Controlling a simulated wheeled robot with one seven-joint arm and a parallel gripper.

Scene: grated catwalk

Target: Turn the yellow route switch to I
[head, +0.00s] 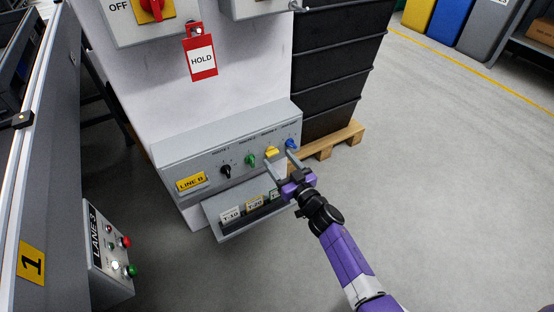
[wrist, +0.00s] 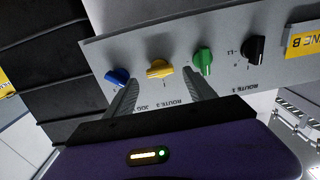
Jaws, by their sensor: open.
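The yellow route switch (head: 271,152) is a small knob on the sloped grey LINE B panel (head: 196,152), between the green and blue knobs. It also shows in the wrist view (wrist: 160,68), where the panel looks upside down. Its grip looks roughly crosswise there; the marks beside it are too small to read surely. My gripper (head: 279,157) is open and empty in front of the panel. In the wrist view my gripper (wrist: 160,79) has one fingertip on each side below the yellow switch, apart from it.
A green knob (wrist: 203,61) and a blue knob (wrist: 117,76) flank the yellow one closely. A black knob (head: 226,170) sits farther left. A tag tray (head: 236,230) juts out below the panel. Black crates (head: 325,62) stand on a pallet at the right.

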